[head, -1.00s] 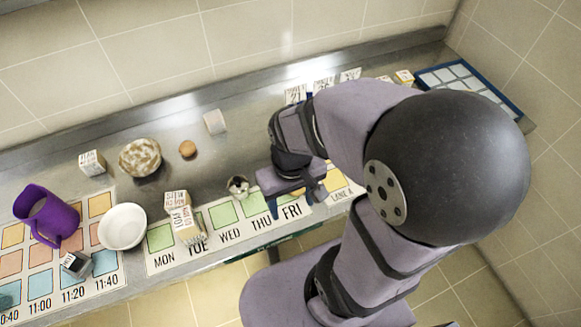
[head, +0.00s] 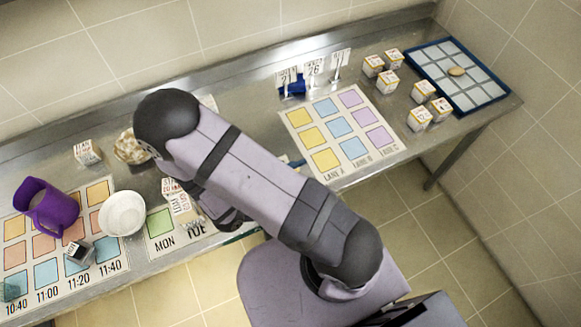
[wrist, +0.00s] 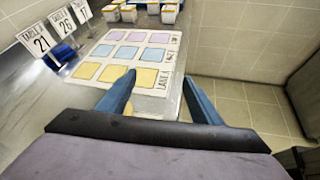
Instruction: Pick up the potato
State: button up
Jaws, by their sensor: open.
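A small tan oval thing (head: 456,71) that looks like the potato lies on the blue-framed grid tray (head: 497,92) at the far right of the head view. In the wrist view my gripper (wrist: 159,75) has its two blue fingers apart, with nothing held between the tips. The fingers point toward the lane mat (wrist: 130,50). In the head view my gripper is mostly hidden behind my arm, well to the left of the oval thing.
White boxes (head: 388,82) stand between the lane mat and the tray. Number cards (head: 313,68) stand behind the mat, beside a blue object (head: 293,88). A purple mug (head: 47,207) and white bowl (head: 122,213) are at the left. The steel counter's front edge runs beside the mat.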

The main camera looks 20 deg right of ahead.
jog(key=w+a+f+n+t+y, duration=0.1)
jog(key=f+n+t, duration=0.1)
jog(key=w+a+f+n+t+y, duration=0.1)
jog(key=a+f+n+t, duration=0.1)
jog(key=n, duration=0.1)
jog(key=w+a+f+n+t, duration=0.1)
jog(key=a+f+n+t, duration=0.1)
jog(key=n, duration=0.1)
jog(key=shift+w+f+y+p, duration=0.1)
jog(key=shift+w+y+p, duration=0.1)
jog(key=shift+y+p, duration=0.2)
jog(key=shift+a+f+n+t+y, duration=0.3)
jog(key=shift+f+n, duration=0.1)
jog(key=shift+n, duration=0.1)
jog(key=shift+w+d, duration=0.1)
jog(key=shift+b+x, duration=0.8)
jog(key=shift+x, duration=1.65)
jog(key=shift+c, duration=0.7)
jog(key=c, duration=1)
